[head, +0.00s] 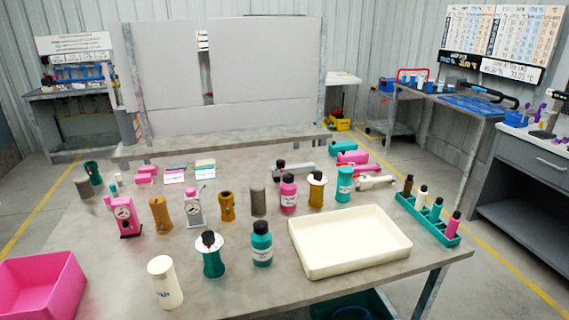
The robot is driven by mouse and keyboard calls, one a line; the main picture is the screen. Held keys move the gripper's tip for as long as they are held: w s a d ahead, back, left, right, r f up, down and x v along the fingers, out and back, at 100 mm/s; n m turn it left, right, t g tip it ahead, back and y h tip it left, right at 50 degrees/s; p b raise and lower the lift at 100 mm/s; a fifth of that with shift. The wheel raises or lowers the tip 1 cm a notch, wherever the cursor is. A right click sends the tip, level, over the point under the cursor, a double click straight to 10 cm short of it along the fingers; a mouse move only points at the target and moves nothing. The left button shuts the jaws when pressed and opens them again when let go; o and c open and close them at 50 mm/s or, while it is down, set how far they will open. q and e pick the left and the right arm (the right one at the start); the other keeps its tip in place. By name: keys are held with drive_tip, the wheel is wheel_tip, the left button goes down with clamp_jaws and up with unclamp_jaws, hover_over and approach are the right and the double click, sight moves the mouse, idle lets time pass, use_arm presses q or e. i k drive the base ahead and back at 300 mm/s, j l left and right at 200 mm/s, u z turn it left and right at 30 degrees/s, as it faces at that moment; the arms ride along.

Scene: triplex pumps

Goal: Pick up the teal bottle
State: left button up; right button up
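A teal bottle (262,247) with a dark cap and a pale label stands upright near the front middle of the table (120,285). It stands just left of a cream tray (350,265) and right of a teal spool-shaped part (213,262) with a white flange and dark knob. Its front is fully visible. A plain teal cylinder (344,186) with a label stands behind the tray. Neither of my grippers shows in the head view.
A pink bin (42,285) is at the front left, and a cream cylinder (164,285) stands near the front edge. Pink, tan and grey parts stand in a row behind the bottle. A teal rack (425,222) with several small bottles is at the right. The tray is empty.

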sight(261, 245)
drive_tip(key=j+u, duration=0.25)
drive_tip(key=j, duration=0.4)
drive_tip(key=i+j+u, duration=0.2)
drive_tip(key=j, duration=0.4)
drive_tip(key=k, duration=0.05)
